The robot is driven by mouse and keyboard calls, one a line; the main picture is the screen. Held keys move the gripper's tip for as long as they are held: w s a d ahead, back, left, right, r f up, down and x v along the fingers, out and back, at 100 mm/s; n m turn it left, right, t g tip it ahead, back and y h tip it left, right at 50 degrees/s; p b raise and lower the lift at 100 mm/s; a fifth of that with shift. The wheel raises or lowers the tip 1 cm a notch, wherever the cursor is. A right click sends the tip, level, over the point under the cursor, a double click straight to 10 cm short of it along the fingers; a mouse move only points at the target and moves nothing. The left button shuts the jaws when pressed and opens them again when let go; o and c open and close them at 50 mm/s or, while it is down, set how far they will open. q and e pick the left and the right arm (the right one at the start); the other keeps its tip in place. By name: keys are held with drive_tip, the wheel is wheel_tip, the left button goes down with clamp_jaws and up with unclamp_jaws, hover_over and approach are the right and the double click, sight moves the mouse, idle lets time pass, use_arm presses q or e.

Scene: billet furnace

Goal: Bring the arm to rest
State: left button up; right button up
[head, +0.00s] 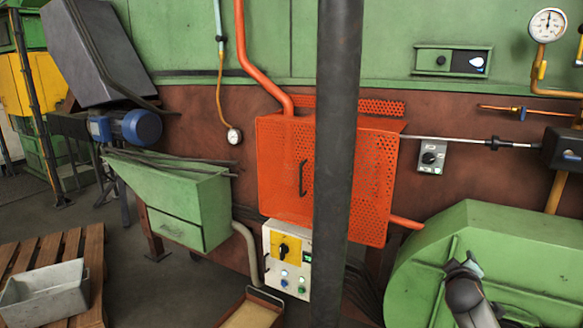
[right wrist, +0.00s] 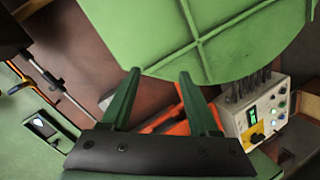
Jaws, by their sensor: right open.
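My right gripper (head: 466,263) shows at the lower right of the head view, in front of the green rounded housing (head: 535,235). In the right wrist view its two green fingers (right wrist: 160,73) stand apart with nothing held between them. The same green housing (right wrist: 240,35) fills the top of that view, beyond the fingertips. Whether there is contact with the housing cannot be told. My left gripper is not in view.
An orange perforated guard (head: 285,165) is on the brown wall. Below it is a control box (head: 289,262) with a yellow switch plate, also in the right wrist view (right wrist: 268,112). A green chute (head: 175,195) and a grey bin (head: 45,290) on a pallet (head: 92,255) stand left.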

drive_tip(key=w+a+r+m+t+y, duration=0.35)
drive_tip(key=a+r+t+y, duration=0.2)
drive_tip(key=a, duration=0.35)
drive_tip(key=s+a+f+n+g+y, duration=0.1)
drive_tip(key=s+a+f, duration=0.2)
drive_tip(key=s+f, duration=0.3)
drive_tip(key=s+a+f+g+y, duration=0.1)
drive_tip(key=s+a+f, duration=0.3)
drive_tip(key=f, duration=0.5)
drive_tip(key=s+a+f+n+g+y, duration=0.1)
drive_tip(key=s+a+f+g, duration=0.2)
drive_tip(key=f, duration=0.4)
drive_tip(key=s+a+f+g, duration=0.1)
drive_tip(key=s+a+f, duration=0.2)
drive_tip(key=s, duration=0.6)
drive_tip(key=s+a+f+m+g+y, duration=0.1)
drive_tip(key=s+a+f, duration=0.2)
drive_tip(key=s, duration=0.6)
drive_tip(key=s+a+f+g+y, duration=0.1)
drive_tip(key=s+f, duration=0.3)
drive_tip(key=s, duration=0.5)
drive_tip(key=shift+s+a+f, duration=0.15)
drive_tip(key=shift+a+f, duration=0.2)
drive_tip(key=shift+a, duration=0.55)
drive_tip(key=shift+m, duration=0.25)
drive_tip(key=shift+c, duration=0.3)
